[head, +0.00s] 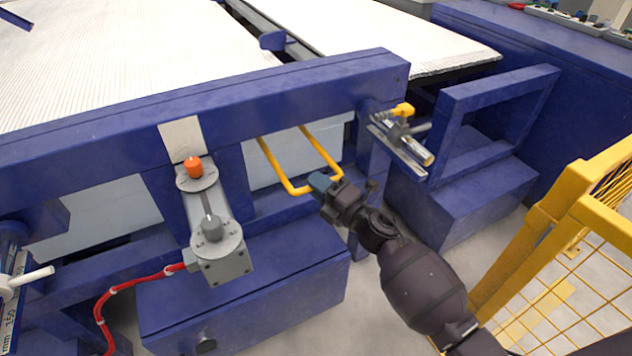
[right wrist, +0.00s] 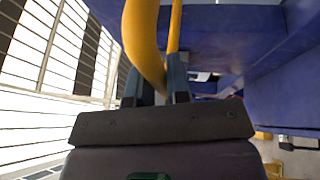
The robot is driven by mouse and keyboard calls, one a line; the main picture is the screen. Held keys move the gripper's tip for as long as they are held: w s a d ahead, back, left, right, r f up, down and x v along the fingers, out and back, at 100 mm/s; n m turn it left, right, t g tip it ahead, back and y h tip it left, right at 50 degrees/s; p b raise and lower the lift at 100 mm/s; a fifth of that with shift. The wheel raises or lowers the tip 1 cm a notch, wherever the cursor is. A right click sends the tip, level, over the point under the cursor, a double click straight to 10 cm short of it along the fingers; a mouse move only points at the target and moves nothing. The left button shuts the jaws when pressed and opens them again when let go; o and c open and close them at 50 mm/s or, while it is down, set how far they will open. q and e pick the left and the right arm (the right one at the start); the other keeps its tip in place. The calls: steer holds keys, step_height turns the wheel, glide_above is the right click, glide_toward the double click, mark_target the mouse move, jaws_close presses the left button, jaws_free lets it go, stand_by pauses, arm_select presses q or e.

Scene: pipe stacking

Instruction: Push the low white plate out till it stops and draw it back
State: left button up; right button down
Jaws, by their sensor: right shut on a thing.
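A low white plate (head: 268,168) shows under the blue beam, inside the machine frame. A yellow U-shaped handle (head: 270,160) comes out from the plate's side toward me. My right gripper (head: 322,184) is shut on the handle near its right-hand corner. In the right wrist view, the yellow handle (right wrist: 142,40) passes down between the two fingers of the right gripper (right wrist: 160,88). How the handle joins the plate is partly hidden by the beam. My left gripper is not in view.
A grey cylinder with an orange knob (head: 193,167) stands left of the handle, with a red hose (head: 120,290) below. A metal bracket (head: 400,145) sits on the right. A yellow mesh fence (head: 570,250) is close on the right of my arm.

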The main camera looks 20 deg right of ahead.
steer(key=c, duration=1.5)
jaws_free()
steer(key=shift+s+f, duration=0.2)
steer(key=shift+f, duration=0.05)
steer(key=shift+c, duration=0.2)
steer(key=o, duration=0.4)
steer(key=shift+r, duration=0.2)
steer(key=shift+o, duration=0.2)
steer(key=shift+s+d, duration=0.1)
steer(key=shift+s, duration=0.05)
steer(key=v, duration=1)
steer(key=shift+s+p, duration=0.3)
steer(key=shift+p, duration=0.05)
steer(key=shift+d+f, duration=0.1)
